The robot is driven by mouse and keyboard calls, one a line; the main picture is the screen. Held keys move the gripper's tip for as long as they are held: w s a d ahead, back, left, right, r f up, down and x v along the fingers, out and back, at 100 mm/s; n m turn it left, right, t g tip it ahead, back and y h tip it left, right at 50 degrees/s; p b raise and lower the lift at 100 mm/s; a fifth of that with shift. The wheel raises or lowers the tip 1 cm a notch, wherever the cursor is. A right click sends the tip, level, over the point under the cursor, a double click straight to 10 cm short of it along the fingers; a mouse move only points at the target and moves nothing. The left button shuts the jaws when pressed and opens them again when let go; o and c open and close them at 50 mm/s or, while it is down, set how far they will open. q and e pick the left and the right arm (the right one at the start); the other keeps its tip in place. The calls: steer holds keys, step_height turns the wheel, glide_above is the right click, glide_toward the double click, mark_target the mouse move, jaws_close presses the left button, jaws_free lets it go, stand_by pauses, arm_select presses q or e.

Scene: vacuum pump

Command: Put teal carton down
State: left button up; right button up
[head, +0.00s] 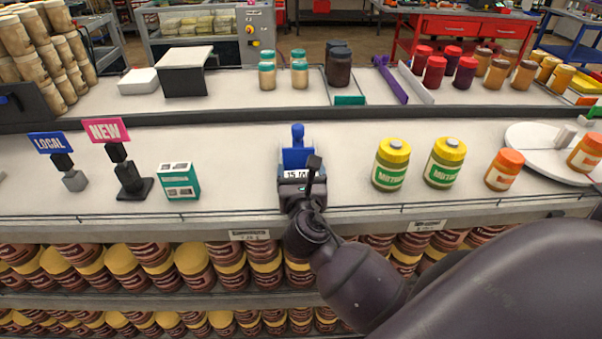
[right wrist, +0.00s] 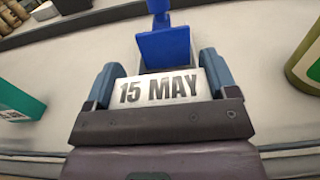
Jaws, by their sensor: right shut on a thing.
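The teal carton (head: 178,181) stands on the white shelf top to the left of my right gripper, apart from it. Its edge also shows at the left of the right wrist view (right wrist: 20,105). My right gripper (head: 297,165) is over the shelf top, shut on a blue date stamp (head: 297,150). In the right wrist view, a pale plate reading "15 MAY" (right wrist: 158,90) sits between the two fingers, with the stamp's blue part (right wrist: 163,45) beyond it. I cannot tell whether the stamp touches the shelf. My left gripper is not in view.
Two yellow-lidded jars (head: 392,165) and an orange-lidded jar (head: 504,170) stand to the right, near a white turntable (head: 530,140). A "NEW" sign (head: 107,130) and a "LOCAL" sign (head: 50,142) stand left of the carton. Shelf between carton and gripper is clear.

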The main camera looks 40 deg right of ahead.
steer(key=shift+f, duration=0.2)
steer(key=o, duration=0.8)
steer(key=shift+r, duration=0.15)
steer(key=shift+s+a, duration=0.1)
steer(key=shift+s, duration=0.05)
steer(key=v, duration=1.1)
steer(key=shift+s+a+b, duration=0.25)
steer(key=shift+b, duration=0.1)
